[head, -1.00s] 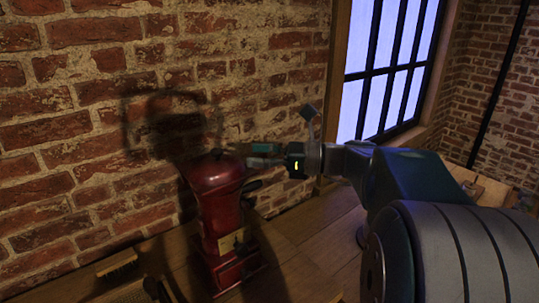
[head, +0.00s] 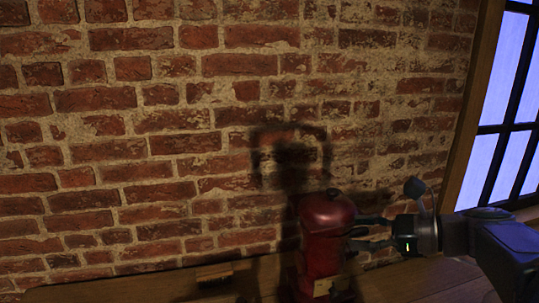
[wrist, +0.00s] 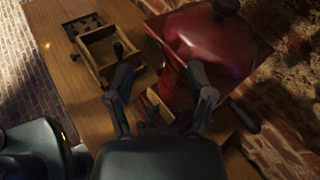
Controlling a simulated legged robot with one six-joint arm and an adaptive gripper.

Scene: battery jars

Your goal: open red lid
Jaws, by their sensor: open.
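A red, box-shaped jar (head: 322,258) stands on the wooden table by the brick wall. Its domed red lid (head: 326,212) is on top, with a dark knob (head: 334,193). The lid appears shut. My gripper (head: 356,233) is at the right of the jar, just below the lid and below knob height. Its two fingers are spread apart with nothing visible between them. In the wrist view the lid (wrist: 205,45) is large at upper right, beyond the spread fingers of my gripper (wrist: 162,82). I cannot tell whether a fingertip touches the jar.
A dark handle (wrist: 245,115) sticks out from the jar's side near my right finger. A wooden box with an open compartment (wrist: 108,50) lies on the table at left in the wrist view. The brick wall (head: 150,140) is close behind the jar.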

